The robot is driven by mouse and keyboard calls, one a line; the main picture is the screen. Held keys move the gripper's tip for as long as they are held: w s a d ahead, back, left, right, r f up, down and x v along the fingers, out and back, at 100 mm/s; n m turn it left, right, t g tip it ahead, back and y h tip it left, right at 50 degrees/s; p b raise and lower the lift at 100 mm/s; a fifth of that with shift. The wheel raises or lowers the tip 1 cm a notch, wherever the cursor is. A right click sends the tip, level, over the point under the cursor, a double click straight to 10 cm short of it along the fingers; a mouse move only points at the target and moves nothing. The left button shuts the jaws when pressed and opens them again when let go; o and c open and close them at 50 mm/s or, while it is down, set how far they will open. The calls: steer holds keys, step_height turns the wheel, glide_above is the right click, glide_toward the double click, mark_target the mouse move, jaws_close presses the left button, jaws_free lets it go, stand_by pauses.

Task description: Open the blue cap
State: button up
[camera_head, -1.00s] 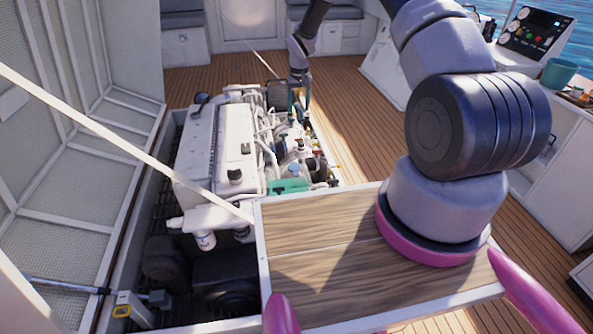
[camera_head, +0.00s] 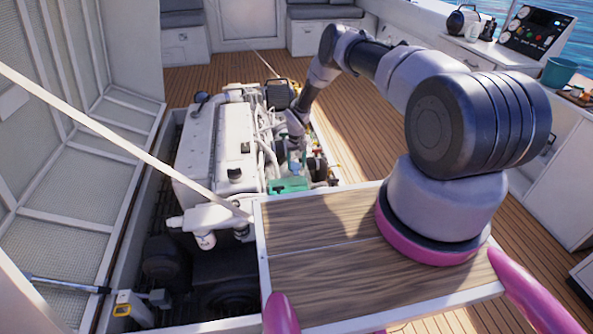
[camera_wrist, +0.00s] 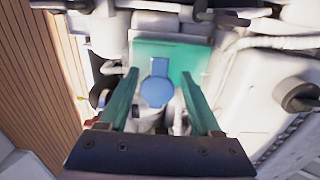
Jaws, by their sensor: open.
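The blue cap (camera_wrist: 156,91) shows in the wrist view as a round blue disc with a tab pointing up the picture. It sits between the two green fingers of my gripper (camera_wrist: 160,105), with visible space on both sides. My gripper is open and not holding it. Behind the cap is a green box (camera_wrist: 190,55), part of the engine. In the head view my gripper (camera_head: 297,162) is low over the right side of the engine, just above the green box (camera_head: 288,185). The cap is hard to make out there.
The white engine block (camera_head: 208,145) lies left of my gripper, with hoses (camera_head: 268,150) and pipes close by. A dark round knob (camera_wrist: 297,95) is at the right in the wrist view. A taut pale strap (camera_head: 120,135) crosses the head view. Wooden deck (camera_head: 350,130) is clear at right.

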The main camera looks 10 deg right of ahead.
mark_target(297, 173)
steer(key=shift+f, duration=1.95)
jaws_close()
